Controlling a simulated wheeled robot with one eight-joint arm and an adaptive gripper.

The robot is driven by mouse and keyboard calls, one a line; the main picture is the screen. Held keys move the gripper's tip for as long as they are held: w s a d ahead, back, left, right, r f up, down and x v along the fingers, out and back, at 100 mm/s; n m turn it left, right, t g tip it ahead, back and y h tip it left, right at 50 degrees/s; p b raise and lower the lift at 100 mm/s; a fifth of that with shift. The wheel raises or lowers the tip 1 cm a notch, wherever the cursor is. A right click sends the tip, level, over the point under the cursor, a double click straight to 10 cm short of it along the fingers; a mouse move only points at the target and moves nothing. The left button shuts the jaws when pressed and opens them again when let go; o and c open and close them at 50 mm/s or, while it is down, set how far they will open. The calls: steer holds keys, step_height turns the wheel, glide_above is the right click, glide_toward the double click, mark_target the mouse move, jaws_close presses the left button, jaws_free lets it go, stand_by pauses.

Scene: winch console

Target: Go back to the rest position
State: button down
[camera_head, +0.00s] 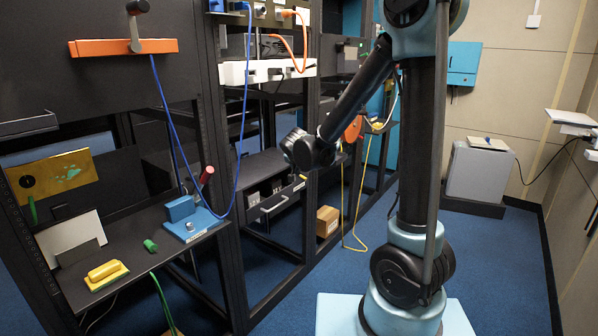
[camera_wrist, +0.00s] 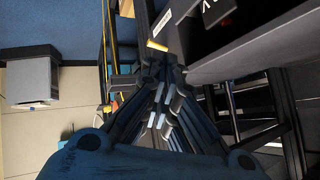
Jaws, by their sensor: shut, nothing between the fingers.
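My gripper (camera_wrist: 168,75) shows in the wrist view with its fingers together and nothing between them. In the head view my arm is folded upward, and its end reaches down and left toward the console racks. The gripper itself cannot be made out clearly there. It is near the grey drawer (camera_head: 277,196) in the middle rack. I cannot tell whether it touches anything.
The left shelf holds a blue block device (camera_head: 190,217), a green piece (camera_head: 150,245) and a yellow-handled block (camera_head: 106,272). A blue cable (camera_head: 243,120) hangs nearby. A cardboard box (camera_head: 327,221) stands beyond. A grey cabinet (camera_head: 480,174) is at the back right. Blue floor (camera_head: 500,270) is clear on the right.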

steer(key=s+d+r+n+g+h, duration=0.1)
steer(key=s+d+g, duration=0.1)
steer(key=s+d, duration=0.7)
steer(key=s+d+r+n+g+h, duration=0.15)
steer(key=s+d, duration=0.35)
steer(key=d, duration=0.8)
steer(key=s+d+f+n+g+y, duration=0.1)
steer(key=s+d+f+g, duration=0.1)
steer(key=s, duration=0.8)
steer(key=s+d+f+n+g+y, duration=0.1)
steer(key=s+d+f, duration=0.3)
steer(key=s, duration=0.7)
steer(key=shift+d+f+g, duration=0.3)
steer(key=shift+d+g, duration=0.25)
steer(key=shift+d, duration=0.1)
steer(key=shift+w+f, duration=0.2)
steer(key=shift+w, duration=0.15)
